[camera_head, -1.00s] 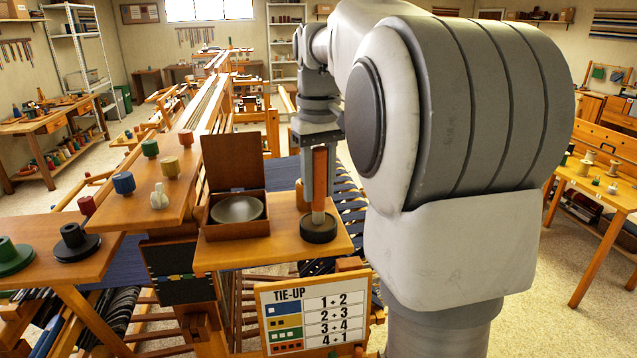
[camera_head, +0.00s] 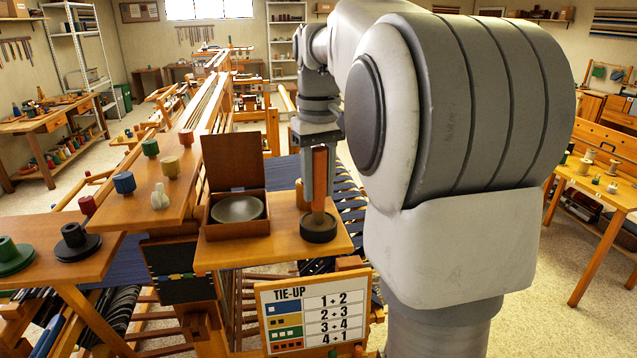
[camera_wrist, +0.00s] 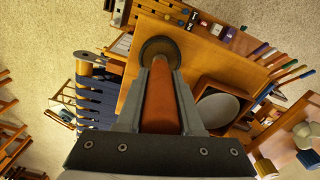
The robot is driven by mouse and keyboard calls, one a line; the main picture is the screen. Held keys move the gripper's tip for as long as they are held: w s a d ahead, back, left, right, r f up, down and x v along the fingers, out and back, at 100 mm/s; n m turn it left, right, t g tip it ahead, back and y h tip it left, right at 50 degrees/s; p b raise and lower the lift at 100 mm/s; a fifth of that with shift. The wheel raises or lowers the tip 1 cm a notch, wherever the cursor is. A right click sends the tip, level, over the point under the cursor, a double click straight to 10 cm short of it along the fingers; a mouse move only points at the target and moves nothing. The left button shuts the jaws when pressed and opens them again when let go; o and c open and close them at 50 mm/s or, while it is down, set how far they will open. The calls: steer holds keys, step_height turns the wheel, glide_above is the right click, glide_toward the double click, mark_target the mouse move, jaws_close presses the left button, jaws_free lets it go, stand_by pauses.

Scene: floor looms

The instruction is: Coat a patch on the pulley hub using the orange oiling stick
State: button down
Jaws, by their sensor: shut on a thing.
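My gripper (camera_head: 320,190) is shut on the orange oiling stick (camera_head: 319,168), which is upright. Its fingers sit on both sides of the orange handle (camera_wrist: 160,100) in the wrist view. The stick's pale lower end meets a dark round disc (camera_head: 319,232) on the small wooden shelf. The disc also shows in the wrist view (camera_wrist: 160,44); I cannot tell whether it is a stand or touches the stick. A black stepped, pulley-like piece (camera_head: 74,240) lies on the left board, with a green one (camera_head: 12,258) beside it. I cannot tell for sure which thing is the pulley hub.
An open wooden box (camera_head: 238,208) with a grey round dish (camera_head: 238,209) stands left of the stick, its lid (camera_head: 232,160) raised. Several small coloured pegs stand on the board beyond it. A tie-up sign (camera_head: 315,310) hangs below the shelf front.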

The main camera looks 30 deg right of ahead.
mark_target(319, 147)
step_height(319, 147, up, 5)
steer(key=p, duration=0.5)
steer(key=shift+r, duration=0.1)
steer(key=shift+r+p, duration=0.35)
steer(key=shift+r, duration=0.55)
steer(key=shift+s, duration=0.1)
